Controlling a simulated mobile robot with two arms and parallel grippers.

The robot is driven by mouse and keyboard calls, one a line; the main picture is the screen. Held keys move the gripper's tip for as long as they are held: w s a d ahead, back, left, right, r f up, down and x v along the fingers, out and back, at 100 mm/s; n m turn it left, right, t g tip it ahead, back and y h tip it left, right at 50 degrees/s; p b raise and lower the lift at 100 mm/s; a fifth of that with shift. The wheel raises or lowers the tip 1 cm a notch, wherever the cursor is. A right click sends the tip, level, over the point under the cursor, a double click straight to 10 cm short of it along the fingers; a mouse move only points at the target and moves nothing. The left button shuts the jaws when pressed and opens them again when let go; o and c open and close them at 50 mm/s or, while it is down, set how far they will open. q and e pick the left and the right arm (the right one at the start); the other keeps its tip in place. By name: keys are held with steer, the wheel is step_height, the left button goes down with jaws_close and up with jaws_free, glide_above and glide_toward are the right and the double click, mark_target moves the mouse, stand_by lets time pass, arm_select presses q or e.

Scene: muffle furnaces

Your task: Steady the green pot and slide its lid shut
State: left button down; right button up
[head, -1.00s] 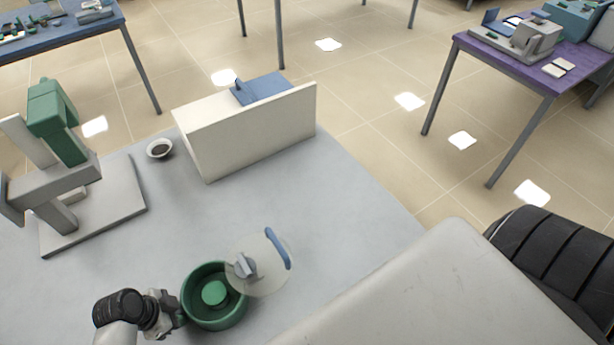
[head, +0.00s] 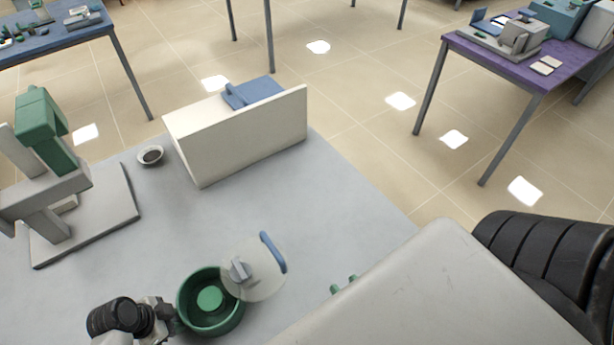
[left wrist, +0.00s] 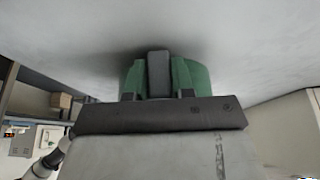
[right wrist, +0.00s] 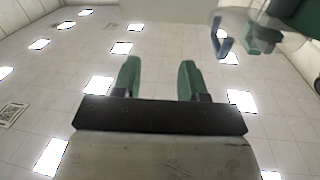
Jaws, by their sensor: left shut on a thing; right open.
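The green pot (head: 236,318) stands on the grey table, open at the top, with a lighter green round piece inside. Its clear lid (head: 262,283) has a grey knob and a blue handle, and overlaps only the pot's right side. My left gripper (head: 172,316) is at the pot's left side. In the left wrist view it is shut on a grey grip (left wrist: 158,72) in front of the green pot wall. My right gripper (head: 343,284) is open and empty, right of the lid, mostly hidden by my arm. The lid's blue handle (right wrist: 222,40) shows upper right in the right wrist view.
A white upright panel (head: 240,138) with a blue piece behind it stands at the table's far edge. A small bowl (head: 150,156) and a green-and-grey stand (head: 85,215) are at the left. The table's middle is clear. A purple table (head: 500,65) stands farther off.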

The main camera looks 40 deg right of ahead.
steer(key=y, duration=0.2)
glide_toward(284, 267)
steer(key=w, duration=0.1)
arm_select(q)
steer(key=shift+w, duration=0.1)
arm_select(e)
steer(key=w, duration=1.2)
steer(key=shift+d+f, duration=0.15)
steer(key=shift+f, duration=0.05)
steer(key=shift+c, duration=0.2)
